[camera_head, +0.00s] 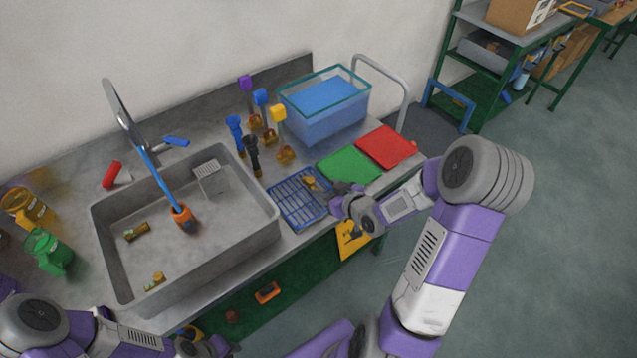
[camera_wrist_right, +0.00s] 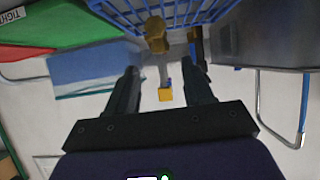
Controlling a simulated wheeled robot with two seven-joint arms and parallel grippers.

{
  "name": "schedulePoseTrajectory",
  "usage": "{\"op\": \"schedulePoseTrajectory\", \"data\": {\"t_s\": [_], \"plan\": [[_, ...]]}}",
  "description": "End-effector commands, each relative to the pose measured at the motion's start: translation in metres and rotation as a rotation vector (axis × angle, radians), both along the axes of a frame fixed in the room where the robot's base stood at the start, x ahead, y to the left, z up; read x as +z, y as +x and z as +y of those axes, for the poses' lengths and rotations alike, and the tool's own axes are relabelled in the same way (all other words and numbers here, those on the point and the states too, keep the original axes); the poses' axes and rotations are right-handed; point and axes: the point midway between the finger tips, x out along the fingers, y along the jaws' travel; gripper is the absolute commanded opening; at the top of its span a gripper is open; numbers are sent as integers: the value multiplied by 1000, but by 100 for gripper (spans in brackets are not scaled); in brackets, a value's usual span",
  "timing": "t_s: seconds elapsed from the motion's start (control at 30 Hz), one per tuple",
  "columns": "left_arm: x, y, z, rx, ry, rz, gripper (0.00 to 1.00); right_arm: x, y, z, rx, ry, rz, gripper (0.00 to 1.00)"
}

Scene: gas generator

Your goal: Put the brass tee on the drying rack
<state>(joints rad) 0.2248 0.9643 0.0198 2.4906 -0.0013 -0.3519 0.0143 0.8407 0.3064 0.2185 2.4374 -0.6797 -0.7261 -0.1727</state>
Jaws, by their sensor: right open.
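A brass fitting, which looks like the tee, lies on the blue wire drying rack (camera_head: 290,207) near its right back edge, just left of my right gripper (camera_head: 338,192). In the right wrist view the brass tee (camera_wrist_right: 156,36) rests at the edge of the blue rack (camera_wrist_right: 215,12). My right gripper (camera_wrist_right: 162,82) is open, its two fingers apart with the tee beyond their tips and nothing held. Two other brass fittings (camera_head: 137,232) (camera_head: 155,281) lie in the grey sink. My left gripper (camera_head: 212,347) is low at the bottom edge, its fingers unclear.
Green (camera_head: 350,165) and red (camera_head: 386,147) mats lie right of the rack. A blue-water tank (camera_head: 325,108) and several bottles stand behind. Dark upright tools (camera_head: 252,155) are close behind the rack.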

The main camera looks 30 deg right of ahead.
Motion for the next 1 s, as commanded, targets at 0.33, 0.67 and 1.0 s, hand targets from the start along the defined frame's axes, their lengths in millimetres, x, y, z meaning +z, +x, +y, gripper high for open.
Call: {"op": "schedulePoseTrajectory", "data": {"t_s": [0.33,0.67,1.0], "plan": [[38,0,0,0,0,0,23,26,-44,-3,1,3,2,52],[48,0,0,0,0,0,23,28,-53,-4,2,1,1,52],[47,0,0,0,0,0,23,27,-53,-4,1,0,0,52]]}}
